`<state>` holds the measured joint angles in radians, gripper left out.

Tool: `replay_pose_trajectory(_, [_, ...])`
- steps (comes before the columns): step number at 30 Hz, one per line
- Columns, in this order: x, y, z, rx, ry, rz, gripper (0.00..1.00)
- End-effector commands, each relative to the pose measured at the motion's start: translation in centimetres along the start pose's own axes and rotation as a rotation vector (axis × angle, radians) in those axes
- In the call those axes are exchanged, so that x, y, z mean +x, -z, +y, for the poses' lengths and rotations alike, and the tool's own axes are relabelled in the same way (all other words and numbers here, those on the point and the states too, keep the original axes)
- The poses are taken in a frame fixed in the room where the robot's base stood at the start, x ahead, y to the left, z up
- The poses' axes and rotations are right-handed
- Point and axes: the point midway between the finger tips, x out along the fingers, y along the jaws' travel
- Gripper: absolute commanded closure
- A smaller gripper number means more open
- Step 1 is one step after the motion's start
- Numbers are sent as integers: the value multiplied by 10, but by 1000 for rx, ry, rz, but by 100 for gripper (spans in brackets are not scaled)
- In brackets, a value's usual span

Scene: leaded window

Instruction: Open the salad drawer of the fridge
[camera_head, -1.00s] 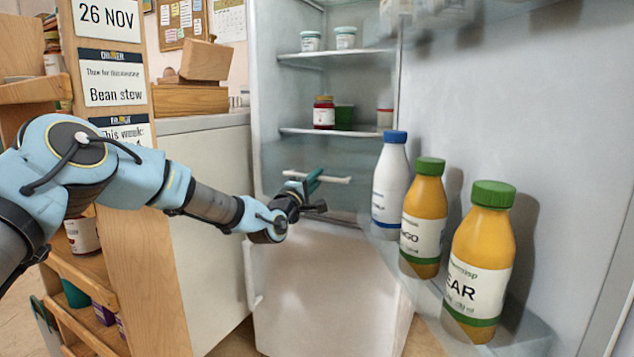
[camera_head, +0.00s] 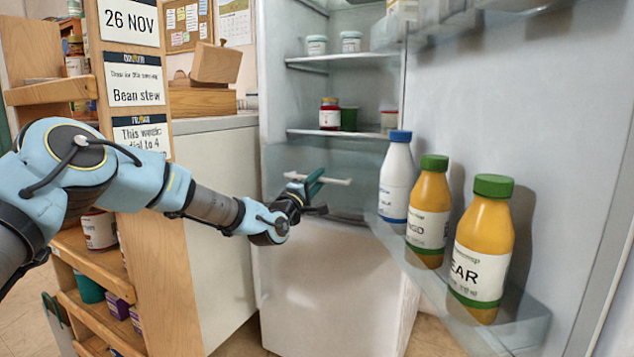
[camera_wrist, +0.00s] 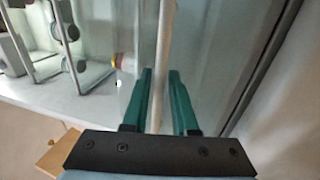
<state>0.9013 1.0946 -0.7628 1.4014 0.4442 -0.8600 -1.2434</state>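The salad drawer (camera_head: 290,160) is a clear, pale tinted box low in the fridge, below the shelves. Its handle is a thin white bar (camera_head: 335,182), running level across the drawer front. My gripper (camera_head: 312,184) is at this bar with its green fingers. In the wrist view, the bar (camera_wrist: 164,35) runs between the two fingers (camera_wrist: 161,85), which are close on either side of it. The drawer appears partly pulled out of the fridge. The far part of the handle behind the fingers is hidden.
The open fridge door (camera_head: 560,120) stands at right. Its rack holds a white bottle (camera_head: 395,180) and orange bottles (camera_head: 430,205), (camera_head: 482,240), near the drawer's right side. A wooden shelf unit (camera_head: 160,240) and white cabinet (camera_head: 220,200) stand at left.

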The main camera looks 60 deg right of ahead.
Motion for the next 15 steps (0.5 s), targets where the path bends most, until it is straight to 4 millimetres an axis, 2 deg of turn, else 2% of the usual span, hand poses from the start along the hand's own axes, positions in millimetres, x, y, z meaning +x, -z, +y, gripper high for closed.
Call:
replay_pose_trajectory(5, [-10, 0, 1, 0, 0, -1, 74])
replay_pose_trajectory(15, [-71, 1, 1, 0, 3, 0, 74])
